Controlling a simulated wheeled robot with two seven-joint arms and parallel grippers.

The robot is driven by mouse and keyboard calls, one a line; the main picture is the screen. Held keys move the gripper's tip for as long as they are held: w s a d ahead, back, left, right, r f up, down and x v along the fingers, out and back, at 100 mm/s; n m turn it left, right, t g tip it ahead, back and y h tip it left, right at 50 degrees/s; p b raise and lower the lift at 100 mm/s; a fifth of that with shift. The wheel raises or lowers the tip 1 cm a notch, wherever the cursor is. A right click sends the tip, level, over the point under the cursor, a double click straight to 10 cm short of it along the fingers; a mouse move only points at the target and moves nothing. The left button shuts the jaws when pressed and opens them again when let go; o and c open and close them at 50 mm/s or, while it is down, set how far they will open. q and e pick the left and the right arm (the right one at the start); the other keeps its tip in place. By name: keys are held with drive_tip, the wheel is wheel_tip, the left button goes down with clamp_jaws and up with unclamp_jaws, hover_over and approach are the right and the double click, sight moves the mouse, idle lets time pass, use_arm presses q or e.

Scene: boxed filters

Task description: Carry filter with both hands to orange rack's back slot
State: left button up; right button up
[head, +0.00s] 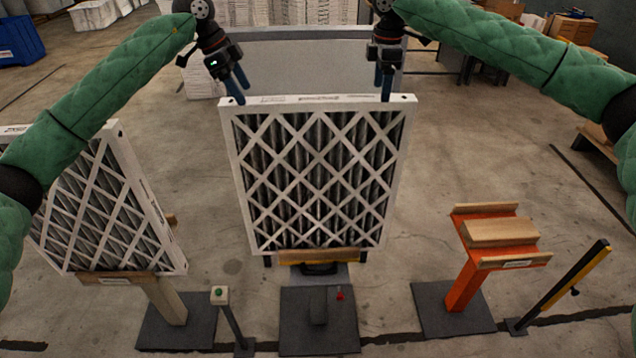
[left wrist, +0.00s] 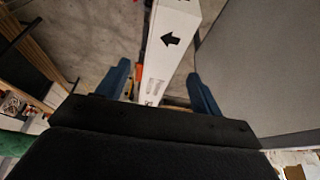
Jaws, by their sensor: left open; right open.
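A white-framed pleated filter (head: 315,180) with a diamond lattice stands upright on the middle stand. My left gripper (head: 236,92) is at its top left corner, pointing down. In the left wrist view the filter's white edge (left wrist: 172,40), with a black arrow, runs between my open blue fingers (left wrist: 160,90). My right gripper (head: 385,88) is open at the filter's top right corner, pointing down. Whether any finger touches the frame cannot be told. The orange rack (head: 465,285) stands at the right with a wooden top (head: 500,232); no filter stands on it.
Another white filter (head: 100,205) leans on a wooden stand (head: 165,300) at the left. A yellow and black post (head: 575,280) stands right of the rack. A grey panel (head: 310,65) is behind the middle filter.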

sight(256, 111)
use_arm(q)
drive_tip(key=shift+w, duration=0.1)
use_arm(e)
drive_tip(key=shift+w, duration=0.1)
use_arm(q)
drive_tip(key=shift+x, duration=3.9)
use_arm(e)
drive_tip(key=shift+f, duration=3.9)
use_arm(q)
drive_tip(key=shift+d, duration=0.1)
drive_tip(key=shift+c, duration=0.5)
use_arm(e)
drive_tip(key=shift+c, duration=0.5)
use_arm(q)
drive_tip(key=c, duration=1.2)
use_arm(e)
drive_tip(key=c, duration=1.2)
